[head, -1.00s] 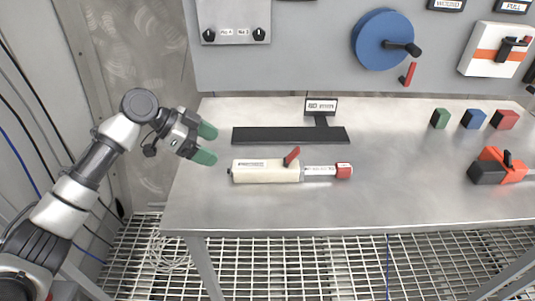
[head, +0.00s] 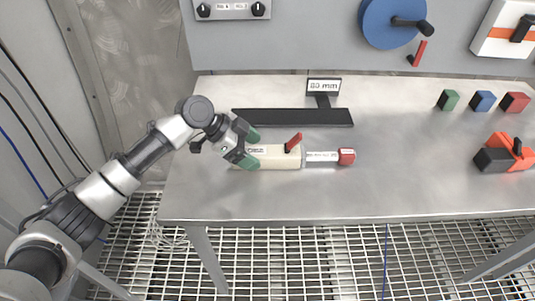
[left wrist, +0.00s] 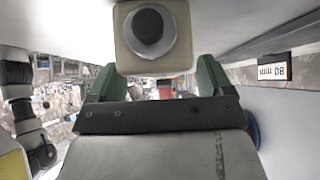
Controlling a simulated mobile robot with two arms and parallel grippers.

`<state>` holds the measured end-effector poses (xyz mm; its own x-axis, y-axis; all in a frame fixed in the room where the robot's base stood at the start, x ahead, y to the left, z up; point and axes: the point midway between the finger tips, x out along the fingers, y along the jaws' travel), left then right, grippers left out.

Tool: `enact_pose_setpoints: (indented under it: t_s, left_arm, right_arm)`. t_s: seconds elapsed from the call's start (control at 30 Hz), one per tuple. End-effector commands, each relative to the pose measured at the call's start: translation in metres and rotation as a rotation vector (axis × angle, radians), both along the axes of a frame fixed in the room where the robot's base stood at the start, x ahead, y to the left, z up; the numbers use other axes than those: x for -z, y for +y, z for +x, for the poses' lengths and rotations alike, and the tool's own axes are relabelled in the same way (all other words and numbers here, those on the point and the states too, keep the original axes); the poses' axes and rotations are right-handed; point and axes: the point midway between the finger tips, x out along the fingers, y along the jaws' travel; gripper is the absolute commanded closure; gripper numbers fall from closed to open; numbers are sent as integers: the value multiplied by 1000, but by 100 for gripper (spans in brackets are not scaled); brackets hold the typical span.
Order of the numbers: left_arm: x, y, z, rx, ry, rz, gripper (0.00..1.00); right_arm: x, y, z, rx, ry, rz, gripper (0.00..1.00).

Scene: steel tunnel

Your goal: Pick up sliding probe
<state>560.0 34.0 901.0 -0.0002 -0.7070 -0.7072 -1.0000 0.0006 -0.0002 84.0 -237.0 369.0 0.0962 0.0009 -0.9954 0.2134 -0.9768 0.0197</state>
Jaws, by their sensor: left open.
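The sliding probe (head: 275,157) lies flat on the steel table. It has a cream body, a red lever on top, a pale slider to the right and a red tip (head: 346,156). My left gripper (head: 250,148) has green fingertips and is open at the probe's left end, partly covering that end. In the left wrist view the probe's cream end face with its dark round knob (left wrist: 148,27) shows above and between the open fingers (left wrist: 157,78). I cannot tell whether the fingers touch it. My right gripper is not in view.
A black bar (head: 290,117) with an "80 mm" sign (head: 323,86) lies just behind the probe. Green (head: 447,100), blue (head: 483,101) and red (head: 514,102) blocks and an orange-black device (head: 506,154) sit at the right. The table front (head: 330,200) is clear.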

Motion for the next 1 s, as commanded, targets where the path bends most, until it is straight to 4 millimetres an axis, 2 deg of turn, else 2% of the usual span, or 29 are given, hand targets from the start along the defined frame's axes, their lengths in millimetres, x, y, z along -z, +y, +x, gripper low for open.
enact_pose_setpoints:
  t_s: [0.13, 0.4, 0.8, 1.0]
  left_arm:
    - [11, -11, 0, -1, 1, 0, 19]
    - [13, -12, 0, -1, -1, -1, 21]
    - [11, -12, 0, -1, -2, -3, 82]
    - [11, -12, 0, -1, -2, -3, 82]
  right_arm:
    - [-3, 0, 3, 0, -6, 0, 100]
    - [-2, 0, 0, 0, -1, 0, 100]
    - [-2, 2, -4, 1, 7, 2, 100]
    - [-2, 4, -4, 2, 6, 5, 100]
